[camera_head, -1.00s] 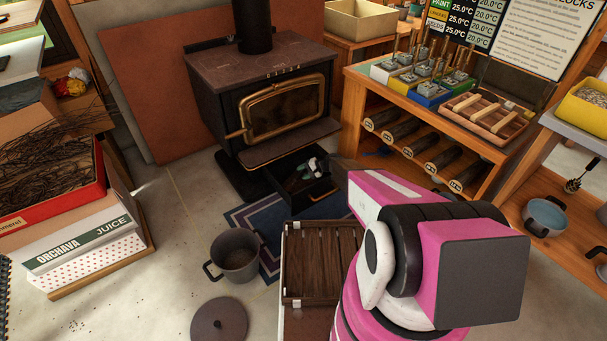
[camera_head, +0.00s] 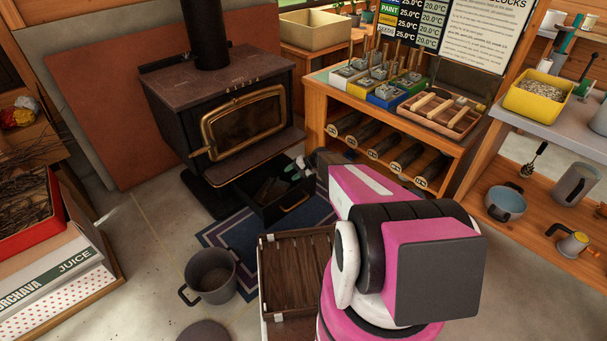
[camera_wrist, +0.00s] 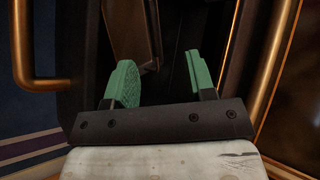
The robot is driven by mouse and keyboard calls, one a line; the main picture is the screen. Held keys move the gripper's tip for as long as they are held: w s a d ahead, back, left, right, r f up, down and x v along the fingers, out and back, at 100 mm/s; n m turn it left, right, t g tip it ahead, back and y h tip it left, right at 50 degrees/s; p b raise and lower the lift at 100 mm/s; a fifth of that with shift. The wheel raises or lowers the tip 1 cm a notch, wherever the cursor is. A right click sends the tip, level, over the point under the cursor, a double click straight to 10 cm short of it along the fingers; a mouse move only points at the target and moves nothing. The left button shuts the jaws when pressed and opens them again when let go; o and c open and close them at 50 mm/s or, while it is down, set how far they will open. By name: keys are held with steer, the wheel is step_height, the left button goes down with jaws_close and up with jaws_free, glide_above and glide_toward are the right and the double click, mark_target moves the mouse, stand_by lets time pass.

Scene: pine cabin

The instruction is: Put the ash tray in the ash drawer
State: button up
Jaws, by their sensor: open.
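The ash drawer (camera_head: 252,212) is a dark box with a brass handle (camera_head: 296,203), pulled out from under the black stove (camera_head: 215,115). My gripper (camera_head: 299,168) has green fingertips and is over the right part of the drawer. In the wrist view my gripper (camera_wrist: 160,80) is open, with a clear gap and nothing held between the fingers. The drawer's handle (camera_wrist: 20,50) shows there at the left. A dark brownish shape (camera_head: 268,189) lies inside the drawer; I cannot tell for sure whether it is the ash tray. My arm hides the drawer's right side.
A pot (camera_head: 212,278) and a slatted wooden crate (camera_head: 297,270) stand in front of the drawer, by a blue rug (camera_head: 228,236). A wooden shelf (camera_head: 395,120) with logs stands right of the stove. A juice box (camera_head: 50,285) is at the left.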

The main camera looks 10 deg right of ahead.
steer(key=s+d+r+n+h, duration=0.2)
steer(key=s+r+h, duration=0.3)
steer(key=s+r, duration=0.8)
steer(key=s+d+r+n+g+h, duration=0.1)
steer(key=s+d+r+h, duration=0.4)
steer(key=s+r, duration=0.7)
steer(key=s, duration=0.3)
steer(key=shift+s+r+n+h, duration=0.2)
steer(key=shift+r+n+h, duration=0.2)
